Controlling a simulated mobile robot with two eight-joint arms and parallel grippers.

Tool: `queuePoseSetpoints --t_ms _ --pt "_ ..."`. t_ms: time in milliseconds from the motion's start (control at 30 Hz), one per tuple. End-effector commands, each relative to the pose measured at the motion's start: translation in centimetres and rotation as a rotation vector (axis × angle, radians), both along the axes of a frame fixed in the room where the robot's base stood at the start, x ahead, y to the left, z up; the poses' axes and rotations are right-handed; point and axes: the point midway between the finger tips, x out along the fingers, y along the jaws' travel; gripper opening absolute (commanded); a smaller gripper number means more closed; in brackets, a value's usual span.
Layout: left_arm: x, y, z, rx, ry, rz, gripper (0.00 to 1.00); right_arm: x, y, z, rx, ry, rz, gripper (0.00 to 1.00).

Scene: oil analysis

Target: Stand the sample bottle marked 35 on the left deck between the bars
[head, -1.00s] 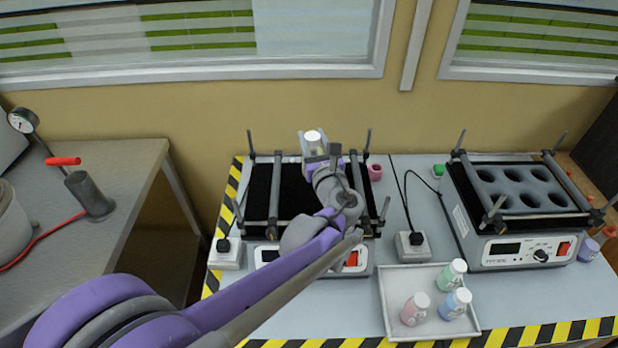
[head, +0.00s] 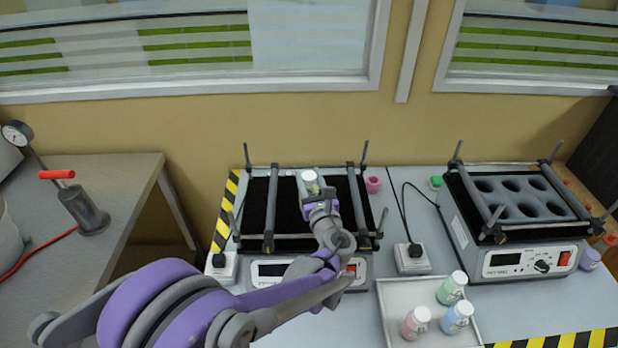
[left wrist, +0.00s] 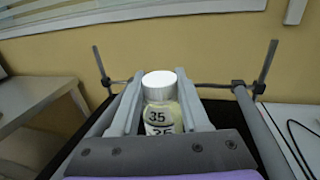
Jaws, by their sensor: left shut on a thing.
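The sample bottle marked 35 has a white cap and a pale yellow body; it stands upright between my left gripper's fingers in the left wrist view (left wrist: 161,108). In the head view the bottle (head: 310,180) is over the black left deck (head: 288,205), between its two bars (head: 270,208). My left gripper (head: 316,192) is shut on it. The bottle's base is hidden, so I cannot tell whether it touches the deck. My right gripper is not in view.
A tray (head: 392,300) with green, blue and pink bottles stands at front right. A second shaker (head: 525,255) with a holed deck is on the right. A pink cup (head: 373,184) and a plug with cable (head: 412,256) are beside the left shaker.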

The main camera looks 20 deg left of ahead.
Motion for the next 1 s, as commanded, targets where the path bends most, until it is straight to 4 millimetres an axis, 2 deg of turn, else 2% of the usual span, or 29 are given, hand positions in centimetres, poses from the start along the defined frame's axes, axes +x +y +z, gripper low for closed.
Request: queuePoseSetpoints --t_ms 33,167,200,567,667,1000 --pt "0.0 0.0 -0.1 0.0 0.0 0.0 0.51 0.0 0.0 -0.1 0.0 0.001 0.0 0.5" --pt "0.0 0.0 -0.1 0.0 0.0 0.0 0.74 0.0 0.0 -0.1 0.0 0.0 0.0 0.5" --pt "0.0 0.0 -0.1 0.0 0.0 0.0 0.76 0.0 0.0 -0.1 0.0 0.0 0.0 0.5" --pt "-0.2 -0.2 0.4 0.0 0.0 -0.001 0.76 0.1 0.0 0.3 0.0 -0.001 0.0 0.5" --pt "-1.3 -1.2 0.2 -0.001 0.001 -0.004 0.76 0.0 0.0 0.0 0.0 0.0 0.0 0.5" --pt "-7.0 -5.7 0.2 -0.001 0.001 -0.005 0.76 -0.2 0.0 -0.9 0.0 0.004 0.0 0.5"
